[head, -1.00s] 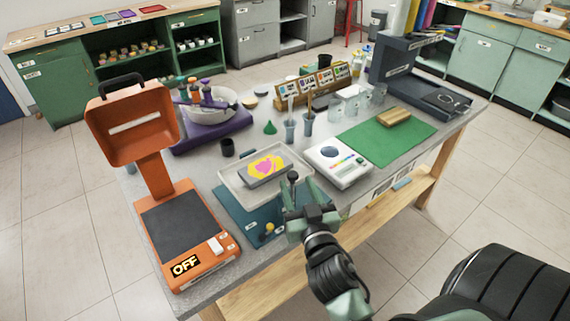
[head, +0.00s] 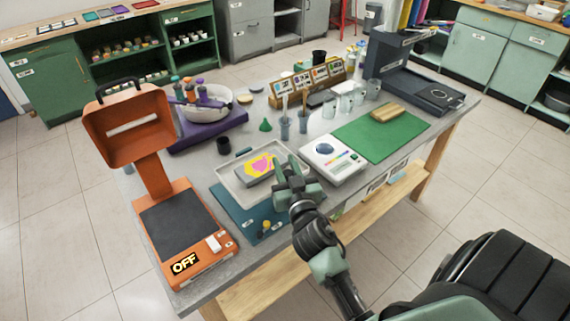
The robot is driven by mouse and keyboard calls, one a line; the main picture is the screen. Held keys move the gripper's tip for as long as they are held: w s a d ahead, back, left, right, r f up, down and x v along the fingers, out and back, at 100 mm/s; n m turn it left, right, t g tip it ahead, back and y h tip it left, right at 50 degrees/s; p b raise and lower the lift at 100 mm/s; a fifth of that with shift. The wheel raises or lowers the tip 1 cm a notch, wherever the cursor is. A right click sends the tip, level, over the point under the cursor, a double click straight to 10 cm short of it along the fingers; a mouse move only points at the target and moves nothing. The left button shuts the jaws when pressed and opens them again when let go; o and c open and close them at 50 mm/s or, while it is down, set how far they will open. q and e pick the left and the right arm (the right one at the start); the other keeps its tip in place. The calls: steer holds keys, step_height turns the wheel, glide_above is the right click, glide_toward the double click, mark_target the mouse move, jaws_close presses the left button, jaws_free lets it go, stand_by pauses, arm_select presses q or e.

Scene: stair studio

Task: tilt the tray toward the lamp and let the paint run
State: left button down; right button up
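The pale grey tray (head: 229,184) lies flat on the work table, partly over a dark teal mat (head: 232,211). A grey panel with yellow and pink paint (head: 262,165) sits in it. The orange lamp (head: 134,131) stands to the left of the tray, its hood raised over a dark bed and its front label reading OFF. My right gripper (head: 289,168) is at the tray's right side, its two fingers apart. It hides that part of the rim, and I cannot tell whether it touches it. My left gripper is not in view.
A white device with a coloured strip (head: 333,163) stands close right of my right gripper, with a green mat (head: 378,136) beyond. A small black cup (head: 223,145), a green cone (head: 265,125) and brush cups (head: 285,131) stand behind the tray.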

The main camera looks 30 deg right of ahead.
jaws_close()
stand_by(1.1)
